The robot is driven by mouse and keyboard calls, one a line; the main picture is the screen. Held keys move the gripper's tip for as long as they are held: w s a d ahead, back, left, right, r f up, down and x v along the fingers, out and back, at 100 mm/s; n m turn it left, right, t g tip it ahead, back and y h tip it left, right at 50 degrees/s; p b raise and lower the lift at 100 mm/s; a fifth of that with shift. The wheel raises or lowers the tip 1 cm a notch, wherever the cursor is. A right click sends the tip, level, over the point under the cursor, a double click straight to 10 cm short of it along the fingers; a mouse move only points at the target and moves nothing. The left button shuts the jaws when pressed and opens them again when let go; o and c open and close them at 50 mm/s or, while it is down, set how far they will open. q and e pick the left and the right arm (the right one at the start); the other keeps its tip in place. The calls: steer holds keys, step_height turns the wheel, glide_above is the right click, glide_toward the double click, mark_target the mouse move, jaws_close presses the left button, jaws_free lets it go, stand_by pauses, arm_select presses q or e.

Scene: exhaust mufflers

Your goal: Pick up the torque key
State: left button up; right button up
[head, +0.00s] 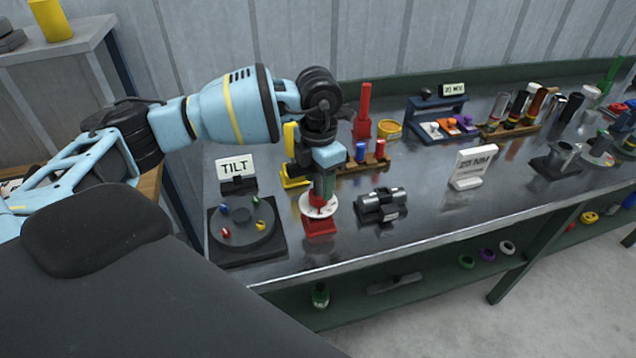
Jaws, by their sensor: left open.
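My left gripper (319,192) points down over the front part of the bench. It is open, with its fingers around or just above an upright item with a white disc (331,207) and a red part, which stands on a red base (320,226). This item may be the torque key, but the gripper hides much of it. My right gripper is not in view.
A round turntable (240,231) with small coloured pieces and a TILT sign (236,167) is on the left. A dark clamp-like fixture (381,205) sits close to the right of the gripper. A rack (366,164) with coloured pegs is behind. Bare bench lies between fixture and sign.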

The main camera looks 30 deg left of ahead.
arm_select(q)
steer(key=c, duration=1)
steer(key=shift+c, duration=0.2)
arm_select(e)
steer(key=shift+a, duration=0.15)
arm_select(q)
steer(key=shift+r, duration=0.1)
